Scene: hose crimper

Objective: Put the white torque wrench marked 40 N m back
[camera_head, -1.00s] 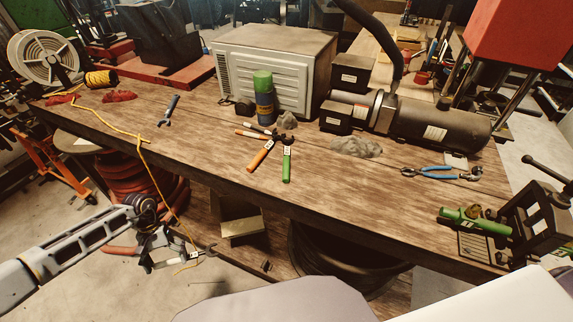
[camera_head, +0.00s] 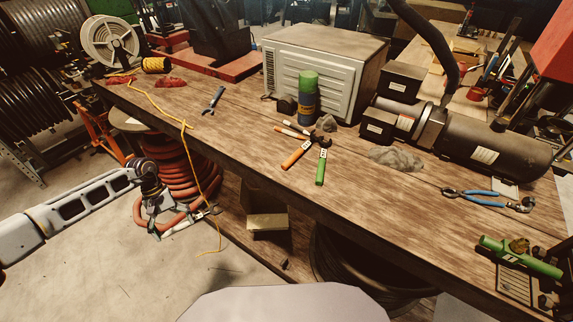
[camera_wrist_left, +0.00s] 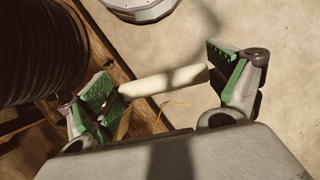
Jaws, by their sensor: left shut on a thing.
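In the wrist view, my left gripper (camera_wrist_left: 165,85) has a white handle (camera_wrist_left: 163,83) between its green-padded fingers. This looks like the white torque wrench, but its marking cannot be read. In the head view, the gripper (camera_head: 172,225) is low at the left, in front of the bench's front edge and below its top. The wrench's metal end (camera_head: 213,209) points right from the fingers. My right gripper is not in view.
The wooden workbench (camera_head: 250,175) bears orange-handled (camera_head: 296,155) and green-handled (camera_head: 321,170) tools, a blue-handled tool (camera_head: 213,100) and a spray can (camera_head: 307,95). A yellow cord (camera_head: 160,107) hangs over its edge near my gripper. A red hose coil (camera_head: 180,175) stands behind the gripper.

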